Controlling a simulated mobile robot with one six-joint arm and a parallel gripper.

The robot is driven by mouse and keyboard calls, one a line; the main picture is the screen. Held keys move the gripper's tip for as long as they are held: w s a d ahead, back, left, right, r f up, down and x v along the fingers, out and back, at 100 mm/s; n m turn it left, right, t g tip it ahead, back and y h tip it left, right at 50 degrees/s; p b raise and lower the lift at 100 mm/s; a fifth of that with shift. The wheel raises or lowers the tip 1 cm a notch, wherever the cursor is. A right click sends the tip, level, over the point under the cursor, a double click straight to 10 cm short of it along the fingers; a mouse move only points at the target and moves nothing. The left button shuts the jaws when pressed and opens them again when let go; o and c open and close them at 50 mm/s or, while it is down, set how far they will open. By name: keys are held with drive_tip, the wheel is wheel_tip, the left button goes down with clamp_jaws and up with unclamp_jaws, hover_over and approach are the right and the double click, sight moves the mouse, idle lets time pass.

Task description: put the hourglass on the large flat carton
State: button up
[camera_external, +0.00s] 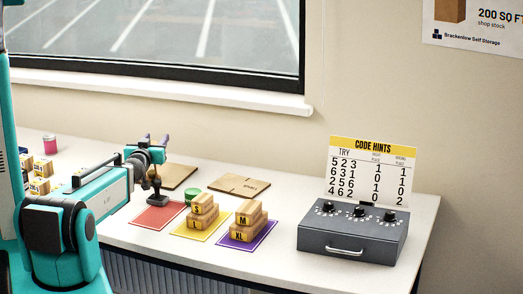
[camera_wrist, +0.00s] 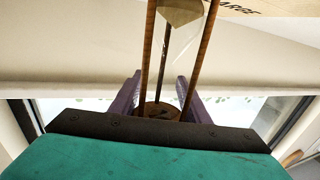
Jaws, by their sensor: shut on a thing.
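In the wrist view the gripper (camera_wrist: 158,96) is shut on the hourglass (camera_wrist: 199,55), which has thin brown wooden posts, a round wooden end between the fingers and pale glass at the top edge. A flat carton with the letters ARGE (camera_wrist: 240,8) shows at the upper right of the wrist view, apart from the hourglass. Two flat brown cartons (camera_external: 177,174) (camera_external: 238,185) lie on the table, both bare.
A dark stand (camera_external: 157,192) is on the red mat (camera_external: 165,222). Labelled blocks stand on the yellow mat (camera_external: 186,233) and the purple mat (camera_external: 255,244). A green round thing (camera_external: 193,192) sits between the cartons. A grey dial box (camera_external: 350,238) is at right; more blocks (camera_external: 42,168) are at left.

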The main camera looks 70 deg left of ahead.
drive_tip(key=shift+f, duration=0.15)
drive_tip(key=o, duration=1.3)
drive_tip(key=shift+r, duration=0.2)
drive_tip(key=shift+b+v, duration=0.45)
drive_tip(key=shift+v, duration=0.75)
drive_tip(key=shift+s+d+r, duration=0.1)
drive_tip(key=shift+d, duration=0.05)
drive_tip(key=p+v, duration=0.2)
drive_tip(key=p, duration=0.2)
drive_tip(key=shift+d+p, duration=0.15)
drive_tip(key=shift+p, duration=0.15)
drive_tip(key=shift+s+d+p, duration=0.1)
drive_tip(key=shift+p, duration=0.5)
drive_tip(key=p+v, duration=0.1)
drive_tip(key=p, duration=0.4)
drive_tip(key=shift+s+d, duration=0.2)
drive_tip(key=shift+d, duration=0.15)
drive_tip(key=shift+s+d+p, duration=0.1)
drive_tip(key=shift+d+p, duration=0.05)
drive_tip(key=shift+p, duration=0.25)
